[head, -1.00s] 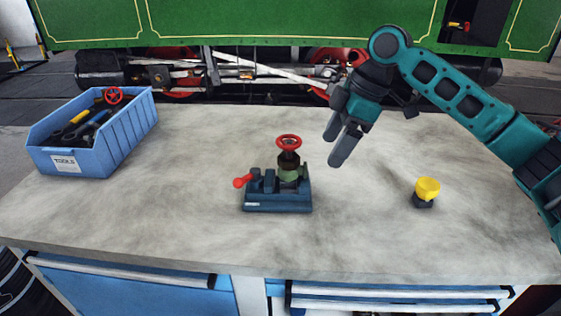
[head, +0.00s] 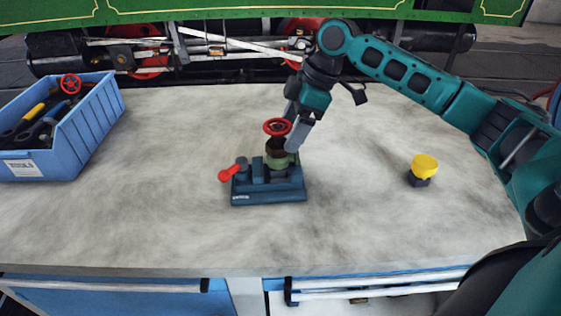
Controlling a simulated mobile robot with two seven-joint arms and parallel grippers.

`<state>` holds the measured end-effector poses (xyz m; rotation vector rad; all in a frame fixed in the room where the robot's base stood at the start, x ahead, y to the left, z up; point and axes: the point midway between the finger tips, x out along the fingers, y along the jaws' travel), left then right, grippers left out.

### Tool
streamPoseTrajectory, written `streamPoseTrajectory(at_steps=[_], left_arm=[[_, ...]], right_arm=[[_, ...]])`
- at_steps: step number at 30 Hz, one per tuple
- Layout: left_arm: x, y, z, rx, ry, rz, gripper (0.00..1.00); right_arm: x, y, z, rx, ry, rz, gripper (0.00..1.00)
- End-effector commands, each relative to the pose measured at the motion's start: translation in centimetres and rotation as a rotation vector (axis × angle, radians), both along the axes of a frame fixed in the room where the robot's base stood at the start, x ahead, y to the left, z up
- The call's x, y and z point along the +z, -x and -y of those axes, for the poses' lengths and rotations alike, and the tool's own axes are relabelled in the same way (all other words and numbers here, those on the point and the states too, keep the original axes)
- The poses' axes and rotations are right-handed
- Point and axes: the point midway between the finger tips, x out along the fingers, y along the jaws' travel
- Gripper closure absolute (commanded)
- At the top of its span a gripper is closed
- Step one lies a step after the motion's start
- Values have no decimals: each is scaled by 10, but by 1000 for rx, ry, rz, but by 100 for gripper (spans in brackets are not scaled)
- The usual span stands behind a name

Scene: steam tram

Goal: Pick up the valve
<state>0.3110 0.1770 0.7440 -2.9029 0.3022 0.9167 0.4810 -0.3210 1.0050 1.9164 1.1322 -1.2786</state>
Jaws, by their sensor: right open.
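The valve (head: 279,150) has a red handwheel on top and a brown and green body. It stands upright in a dark blue vise (head: 268,187) with a red-knobbed handle, on the grey worktop. My right gripper (head: 296,128) is open and comes down from above at the valve's upper right. Its fingers overlap the right side of the handwheel in the picture. One finger is partly hidden behind the wheel, and I cannot tell whether they touch it. My left gripper is not in view.
A blue tool bin (head: 85,128) with hand tools and another red handwheel stands at the left. A yellow-topped button (head: 424,168) on a dark base is at the right. A green steam tram (head: 200,9) stands behind.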

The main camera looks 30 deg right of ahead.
Motion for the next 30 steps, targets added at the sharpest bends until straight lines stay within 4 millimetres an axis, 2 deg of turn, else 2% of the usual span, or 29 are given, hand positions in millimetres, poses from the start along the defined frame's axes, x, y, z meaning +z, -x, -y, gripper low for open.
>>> streamPoseTrajectory(at_steps=[6,9,18,30], left_arm=[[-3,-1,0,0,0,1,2],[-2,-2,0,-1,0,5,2],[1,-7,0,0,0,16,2],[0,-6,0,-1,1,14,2]], right_arm=[[-31,-6,-13,1,-1,-4,20],[-41,-8,-16,1,-1,-2,20],[-44,-8,-17,0,0,-1,21],[-44,-8,-17,0,0,-1,59]])
